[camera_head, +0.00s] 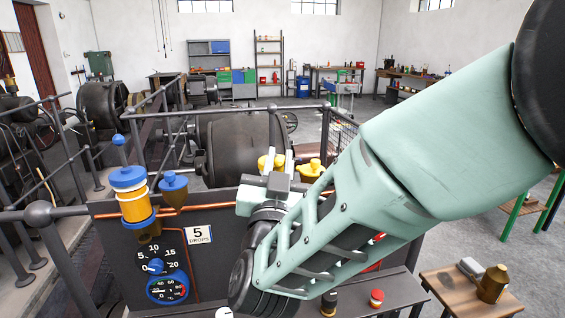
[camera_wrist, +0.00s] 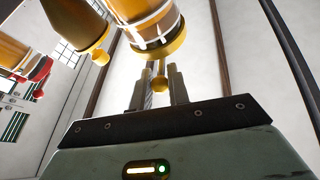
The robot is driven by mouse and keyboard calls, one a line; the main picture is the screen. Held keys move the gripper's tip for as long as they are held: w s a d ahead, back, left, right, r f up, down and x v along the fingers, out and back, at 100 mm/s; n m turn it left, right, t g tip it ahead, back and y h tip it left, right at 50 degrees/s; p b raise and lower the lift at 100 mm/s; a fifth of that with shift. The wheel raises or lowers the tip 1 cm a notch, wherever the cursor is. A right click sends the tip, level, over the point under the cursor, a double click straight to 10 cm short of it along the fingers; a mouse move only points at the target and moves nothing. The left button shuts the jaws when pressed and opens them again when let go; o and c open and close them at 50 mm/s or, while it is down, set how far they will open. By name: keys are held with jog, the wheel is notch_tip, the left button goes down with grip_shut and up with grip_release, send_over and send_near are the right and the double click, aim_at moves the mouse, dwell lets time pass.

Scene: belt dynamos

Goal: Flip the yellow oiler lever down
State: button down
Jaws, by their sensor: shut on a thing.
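The yellow oiler (camera_head: 264,162) stands on the dark machine panel in the head view, mostly hidden behind my gripper (camera_head: 282,162). In the wrist view the yellow oiler (camera_wrist: 158,40) shows its amber glass and yellow cap close in front of my gripper (camera_wrist: 158,88). The yellow oiler lever (camera_wrist: 160,84), a thin stem with a round knob, sticks out from the cap. It lies between my two fingers, which are shut on it. In the head view the lever is hidden by the fingers, so its tilt is hard to tell.
A blue oiler (camera_head: 134,200) with its lever upright and a blue funnel cup (camera_head: 173,190) stand left on the panel. A yellow funnel cup (camera_head: 312,171) is close right of my gripper. A red-capped oiler (camera_wrist: 38,70) shows in the wrist view. Railings (camera_head: 165,95) stand behind.

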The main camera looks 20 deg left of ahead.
jog(key=shift+f+b, duration=0.2)
jog(key=shift+b, duration=0.15)
jog(key=t+b, duration=0.1)
jog(key=b, duration=0.2)
jog(key=shift+f+m, duration=0.3)
jog(key=shift+f, duration=0.05)
jog(key=shift+r+b, duration=0.1)
jog(key=shift+b, duration=0.7)
jog(key=shift+r+t, duration=0.1)
jog(key=shift+t, duration=0.2)
jog(key=c, duration=1.4)
grip_release()
